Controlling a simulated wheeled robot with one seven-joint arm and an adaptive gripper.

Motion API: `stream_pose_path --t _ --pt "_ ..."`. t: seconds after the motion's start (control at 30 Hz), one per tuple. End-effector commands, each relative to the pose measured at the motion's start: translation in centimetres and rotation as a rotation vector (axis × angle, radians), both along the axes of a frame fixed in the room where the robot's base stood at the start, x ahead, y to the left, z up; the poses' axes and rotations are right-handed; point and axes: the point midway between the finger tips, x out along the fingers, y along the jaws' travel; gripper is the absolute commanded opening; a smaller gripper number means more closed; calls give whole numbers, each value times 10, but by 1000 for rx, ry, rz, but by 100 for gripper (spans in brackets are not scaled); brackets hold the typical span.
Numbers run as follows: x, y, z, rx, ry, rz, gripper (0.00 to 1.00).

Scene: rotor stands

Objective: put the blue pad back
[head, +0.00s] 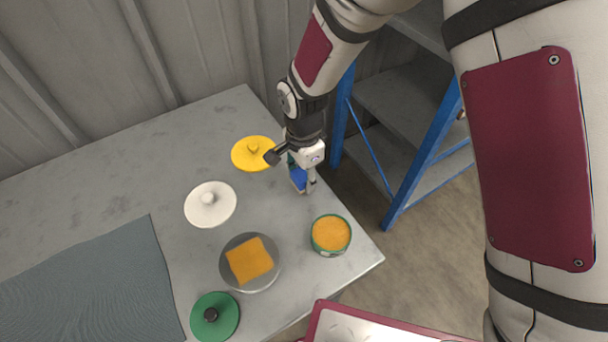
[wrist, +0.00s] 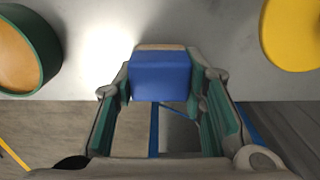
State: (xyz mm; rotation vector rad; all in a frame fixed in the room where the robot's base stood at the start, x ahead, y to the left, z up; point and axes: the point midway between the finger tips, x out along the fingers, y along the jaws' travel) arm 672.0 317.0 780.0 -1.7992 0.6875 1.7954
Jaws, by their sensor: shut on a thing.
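The blue pad (head: 298,179) is held in my gripper (head: 303,172), near the right edge of the table beyond the green tin. In the wrist view the blue pad (wrist: 160,76) sits between the two fingers, with a tan strip along its far edge. My gripper (wrist: 161,92) is shut on it from both sides. Whether the pad touches the tabletop is hard to tell. An orange pad (head: 249,260) lies on a round grey dish (head: 263,285). The round green tin (head: 331,235) has an orange top face; it also shows in the wrist view (wrist: 55,45).
A yellow lid (head: 247,153), a white lid (head: 205,211) and a green lid (head: 225,318) lie on the grey table (head: 110,205). A grey mat (head: 90,290) covers the left front. A blue-framed shelf (head: 423,165) stands right of the table.

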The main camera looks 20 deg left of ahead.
Motion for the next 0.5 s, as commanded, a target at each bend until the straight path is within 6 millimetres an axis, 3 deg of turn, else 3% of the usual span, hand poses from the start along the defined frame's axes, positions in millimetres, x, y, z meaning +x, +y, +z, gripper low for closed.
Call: stream_pose_path --t 0.4,0.43,0.5 --pt "0 0 -9 0 0 0 12" --pt "0 0 -9 0 0 0 42" --pt "0 0 -8 0 0 0 58"
